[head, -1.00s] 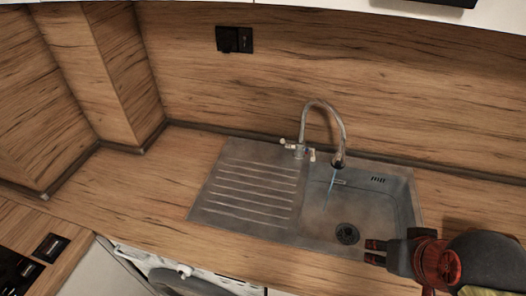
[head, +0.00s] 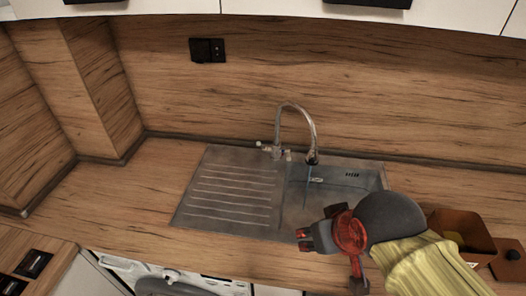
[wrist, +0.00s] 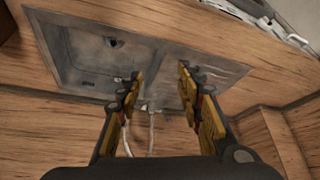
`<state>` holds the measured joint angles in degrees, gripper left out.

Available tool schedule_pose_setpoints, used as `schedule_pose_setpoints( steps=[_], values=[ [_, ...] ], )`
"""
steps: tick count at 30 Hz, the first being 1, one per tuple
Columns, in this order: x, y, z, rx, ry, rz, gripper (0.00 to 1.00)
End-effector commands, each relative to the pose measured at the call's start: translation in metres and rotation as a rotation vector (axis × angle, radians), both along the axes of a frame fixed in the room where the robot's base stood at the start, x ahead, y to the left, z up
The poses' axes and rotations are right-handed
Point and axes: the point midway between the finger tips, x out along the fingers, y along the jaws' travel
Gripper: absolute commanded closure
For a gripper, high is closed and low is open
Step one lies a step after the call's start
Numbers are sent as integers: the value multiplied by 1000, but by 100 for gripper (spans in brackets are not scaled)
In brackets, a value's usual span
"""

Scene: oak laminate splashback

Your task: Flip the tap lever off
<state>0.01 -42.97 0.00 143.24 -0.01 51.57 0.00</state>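The chrome tap (head: 313,130) stands behind the steel sink (head: 345,172), its curved spout over the bowl. A thin bluish water stream (head: 306,184) falls from the spout. Small pale lever handles (head: 263,144) sit on both sides of the tap's base; their exact setting is too small to tell. My gripper (head: 302,238) is over the counter's front edge, in front of the bowl and apart from the tap. Its fingers are spread and empty in the wrist view (wrist: 158,77).
The ribbed drainboard (head: 232,190) lies left of the bowl. A brown open box (head: 462,232) stands on the counter at right, near my arm. A black socket (head: 207,50) is on the splashback. The counter left of the sink is clear.

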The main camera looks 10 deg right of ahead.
Motion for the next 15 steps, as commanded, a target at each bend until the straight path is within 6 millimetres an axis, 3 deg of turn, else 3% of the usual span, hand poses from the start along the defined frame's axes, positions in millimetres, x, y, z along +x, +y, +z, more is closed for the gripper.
schedule_pose_setpoints(
  steps=[9,15],
  values=[
    [6,2,1,-1,85,8,82],
    [31,4,2,-6,199,17,93]
  ],
)
